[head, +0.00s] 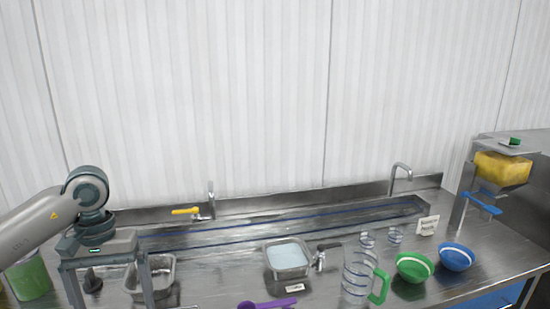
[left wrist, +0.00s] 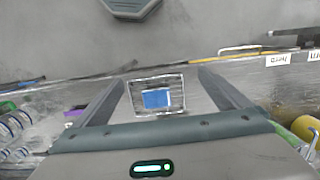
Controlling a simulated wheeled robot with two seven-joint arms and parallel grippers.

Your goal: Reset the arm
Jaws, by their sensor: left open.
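My left arm comes in from the left in the head view. Its gripper (head: 113,300) points down with its two fingers spread wide apart, above the left part of the steel counter. A steel pan (head: 170,292) shows behind and beside the right finger. In the left wrist view the open fingers (left wrist: 165,78) frame a square metal container with a blue patch (left wrist: 157,98), and nothing is held between them. My right gripper is not in view.
A steel tub with pale contents (head: 288,257), purple scoop (head: 267,303), clear jug with green handle (head: 358,278), green bowl (head: 414,267) and blue bowl (head: 455,257) stand on the counter. A yellow dispenser (head: 502,168) is at right, a green container (head: 30,280) at left.

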